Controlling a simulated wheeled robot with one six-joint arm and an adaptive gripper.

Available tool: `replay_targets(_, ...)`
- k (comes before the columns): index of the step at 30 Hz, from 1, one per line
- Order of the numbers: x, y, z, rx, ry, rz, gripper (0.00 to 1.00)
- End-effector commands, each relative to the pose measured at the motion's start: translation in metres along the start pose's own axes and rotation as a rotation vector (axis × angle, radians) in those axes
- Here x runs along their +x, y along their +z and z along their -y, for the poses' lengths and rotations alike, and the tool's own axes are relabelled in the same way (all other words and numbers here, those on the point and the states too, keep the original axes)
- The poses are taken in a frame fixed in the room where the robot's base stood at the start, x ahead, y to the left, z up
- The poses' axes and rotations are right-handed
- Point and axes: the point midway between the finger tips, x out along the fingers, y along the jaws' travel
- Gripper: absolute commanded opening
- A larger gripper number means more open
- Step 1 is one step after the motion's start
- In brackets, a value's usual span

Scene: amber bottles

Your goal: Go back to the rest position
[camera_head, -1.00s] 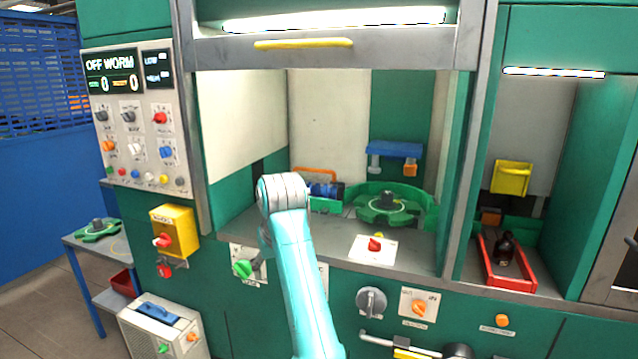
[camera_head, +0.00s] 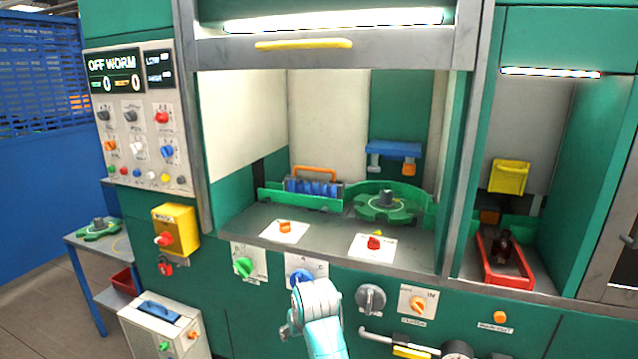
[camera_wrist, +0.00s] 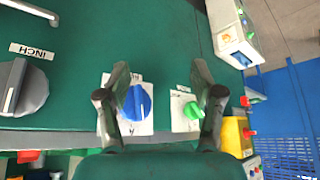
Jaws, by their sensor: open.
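My arm (camera_head: 318,312) is low at the bottom middle of the head view, in front of the green machine's lower panel; the fingers are hidden there. In the wrist view my gripper (camera_wrist: 160,80) is open and empty. Its two dark fingers stand apart, with a blue knob (camera_wrist: 136,102) on a white plate between them. A green knob (camera_wrist: 193,110) is close to the right finger. I cannot tell whether the fingers touch the panel. The blue knob also shows in the head view (camera_head: 300,276), just above my arm.
An amber bottle (camera_head: 502,246) stands in a red tray (camera_head: 508,283) at the right. The open chamber holds a green rotor (camera_head: 388,206) and a blue roller part (camera_head: 313,187). A grey knob (camera_head: 371,299) and a handle rail (camera_head: 375,338) are right of my arm.

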Motion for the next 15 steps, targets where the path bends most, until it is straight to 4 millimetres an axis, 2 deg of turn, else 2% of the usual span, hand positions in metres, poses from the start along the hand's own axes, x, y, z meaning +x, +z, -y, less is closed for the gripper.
replay_targets(1,0.015,0.023,-0.006,0.009,0.005,-0.009,0.67)
replay_targets(6,0.048,0.082,-0.021,0.033,0.022,-0.071,0.67)
replay_targets(9,0.062,0.119,-0.029,0.047,0.032,-0.105,0.67)
replay_targets(15,0.077,0.193,-0.043,0.073,0.054,-0.175,0.67)
